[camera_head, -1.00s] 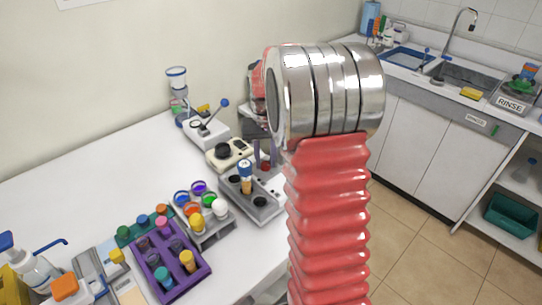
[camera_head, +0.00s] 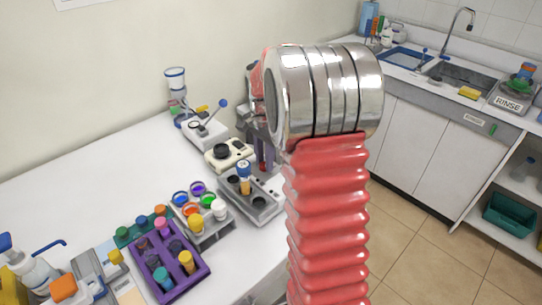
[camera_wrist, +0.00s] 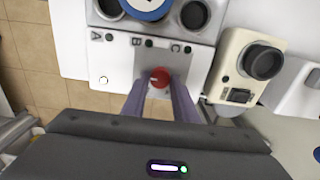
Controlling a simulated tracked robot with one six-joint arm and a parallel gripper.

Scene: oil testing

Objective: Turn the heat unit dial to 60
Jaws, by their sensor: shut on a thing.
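The heat unit is the grey block with round wells; its front panel (camera_wrist: 120,62) shows in the wrist view, and its body shows in the head view (camera_head: 262,217). The small red dial (camera_wrist: 160,75) sits on this panel below a row of letters. My gripper (camera_wrist: 160,84) has its two purple fingers on either side of the dial, shut on it. In the head view my gripper (camera_head: 264,160) is at the unit's far right end, partly hidden by my arm. The dial's setting is too small to read.
A cream device with a black knob (camera_head: 222,151) stands close beside the heat unit. An amber vial with a blue-white cap (camera_head: 244,180) stands in one well. A rack of coloured caps (camera_head: 212,235) and a purple rack (camera_head: 172,288) are to the left.

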